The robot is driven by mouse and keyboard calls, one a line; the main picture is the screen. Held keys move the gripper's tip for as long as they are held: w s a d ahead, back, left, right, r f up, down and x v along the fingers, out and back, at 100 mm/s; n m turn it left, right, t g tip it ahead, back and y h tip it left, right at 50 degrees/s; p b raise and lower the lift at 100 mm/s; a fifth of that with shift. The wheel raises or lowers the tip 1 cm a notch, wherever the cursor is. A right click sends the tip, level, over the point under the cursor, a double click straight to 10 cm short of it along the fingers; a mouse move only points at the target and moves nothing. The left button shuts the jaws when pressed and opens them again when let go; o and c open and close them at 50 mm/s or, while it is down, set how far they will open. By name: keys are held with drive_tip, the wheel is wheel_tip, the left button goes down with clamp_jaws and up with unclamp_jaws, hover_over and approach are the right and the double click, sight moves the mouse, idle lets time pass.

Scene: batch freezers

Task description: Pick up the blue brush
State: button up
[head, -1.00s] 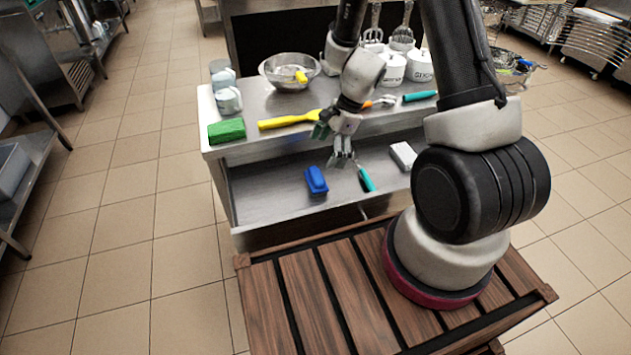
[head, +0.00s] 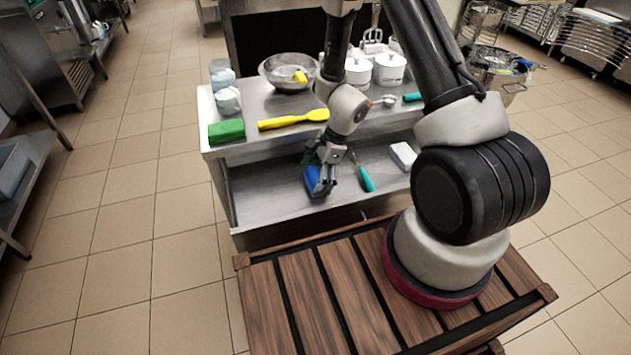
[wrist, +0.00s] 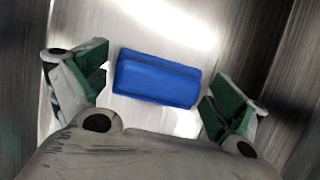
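The blue brush (head: 313,180) lies on the lower metal shelf of the steel bench, left of a teal-handled tool. In the wrist view the blue brush (wrist: 157,79) lies crosswise between my two green-padded fingers, with a gap at each end. My gripper (wrist: 156,92) is open around it, and nothing is clamped. In the head view my gripper (head: 322,178) is down at the brush and hides part of it.
The teal-handled tool (head: 365,180) lies close to the right of my gripper, and a white block (head: 403,155) lies farther right. The upper shelf above holds a yellow spatula (head: 293,119), a green block (head: 226,131) and a metal bowl (head: 289,73). The lower shelf's left part is clear.

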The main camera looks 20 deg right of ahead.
sight(315, 174)
drive_tip(key=c, duration=0.6)
drive_tip(key=shift+r, duration=0.15)
wheel_tip(315, 174, up, 10)
drive_tip(key=shift+f, duration=0.1)
drive_tip(key=shift+o, duration=1.3)
drive_tip(key=shift+c, duration=0.5)
